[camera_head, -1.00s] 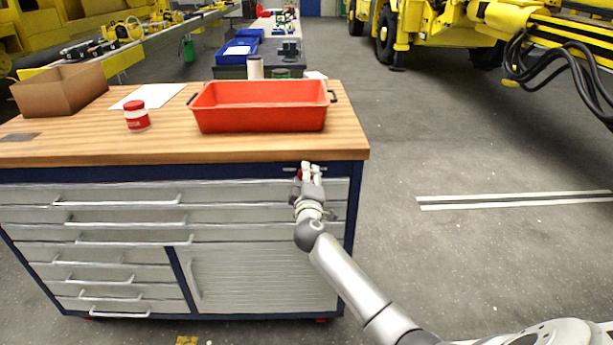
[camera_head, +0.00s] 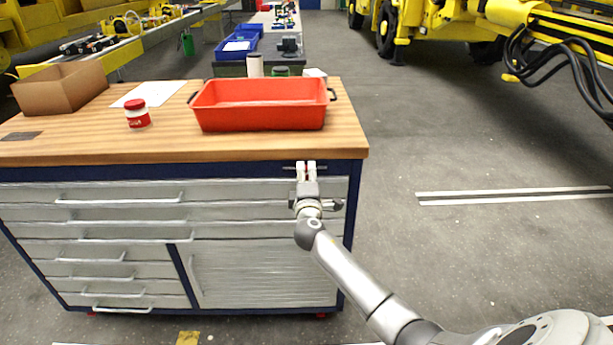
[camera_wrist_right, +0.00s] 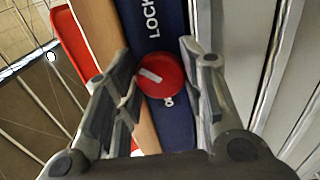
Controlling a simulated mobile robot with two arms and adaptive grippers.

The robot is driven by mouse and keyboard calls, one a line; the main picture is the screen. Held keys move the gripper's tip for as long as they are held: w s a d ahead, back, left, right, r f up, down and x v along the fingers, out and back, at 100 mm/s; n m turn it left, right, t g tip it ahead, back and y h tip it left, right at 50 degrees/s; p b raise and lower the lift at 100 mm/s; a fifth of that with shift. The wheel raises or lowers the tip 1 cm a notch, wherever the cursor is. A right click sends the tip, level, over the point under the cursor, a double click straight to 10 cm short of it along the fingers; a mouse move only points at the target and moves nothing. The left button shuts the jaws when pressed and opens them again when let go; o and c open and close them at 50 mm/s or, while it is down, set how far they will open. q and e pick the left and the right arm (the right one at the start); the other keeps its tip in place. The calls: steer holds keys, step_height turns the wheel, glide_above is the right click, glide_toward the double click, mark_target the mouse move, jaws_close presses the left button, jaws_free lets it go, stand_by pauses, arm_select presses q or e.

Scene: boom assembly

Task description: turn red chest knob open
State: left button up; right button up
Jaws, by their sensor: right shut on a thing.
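The red knob (camera_wrist_right: 165,76) is round with a white mark, on the dark blue rail (camera_wrist_right: 180,132) of the chest. The mark slants in the right wrist view. The word LOCK shows above the knob, and part of another word shows just below it. My right gripper (camera_head: 306,166) is at the knob, at the upper right of the chest front in the head view. In the right wrist view its fingers (camera_wrist_right: 163,72) are on either side of the knob, shut on it. The chest's drawers (camera_head: 110,213) look shut. My left gripper is not in view.
The wooden top (camera_head: 260,147) holds a red tray (camera_head: 262,118), a red and white jar (camera_head: 138,115), a cardboard box (camera_head: 58,90) and a paper sheet (camera_head: 150,93). The floor (camera_head: 480,250) right of the chest is clear. A yellow machine (camera_head: 420,25) stands behind.

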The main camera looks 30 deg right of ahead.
steer(key=shift+f, duration=0.1)
steer(key=o, duration=1)
steer(key=shift+a, duration=0.1)
steer(key=v, duration=1.2)
